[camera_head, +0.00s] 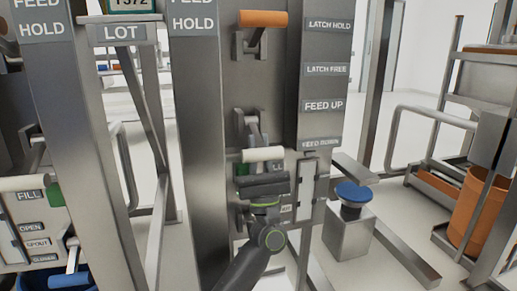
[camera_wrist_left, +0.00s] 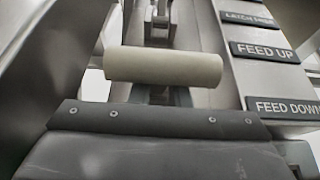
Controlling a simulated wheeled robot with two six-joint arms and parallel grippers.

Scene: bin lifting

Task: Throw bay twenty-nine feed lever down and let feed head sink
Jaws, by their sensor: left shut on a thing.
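The feed lever has a cream cylindrical handle (camera_head: 263,154) on a grey metal arm, on the front of a steel column. In the head view the handle is slightly below the FEED DOWN label (camera_head: 319,143), which is partly obscured. My left gripper (camera_head: 264,172) is at the handle from below, shut on it. In the left wrist view the cream handle (camera_wrist_left: 163,67) lies just past a dark finger pad with screws (camera_wrist_left: 160,118); the grip contact is hidden. The FEED UP label (camera_head: 323,105) is higher. The feed head is not clearly identifiable. My right gripper is not in view.
An orange-handled lever (camera_head: 263,19) sits above, beside the LATCH HOLD label (camera_head: 329,24). A blue knob (camera_head: 353,193) on a metal block stands right of the column. A rack with an orange bin (camera_head: 477,210) is at far right. Another labelled column stands at left.

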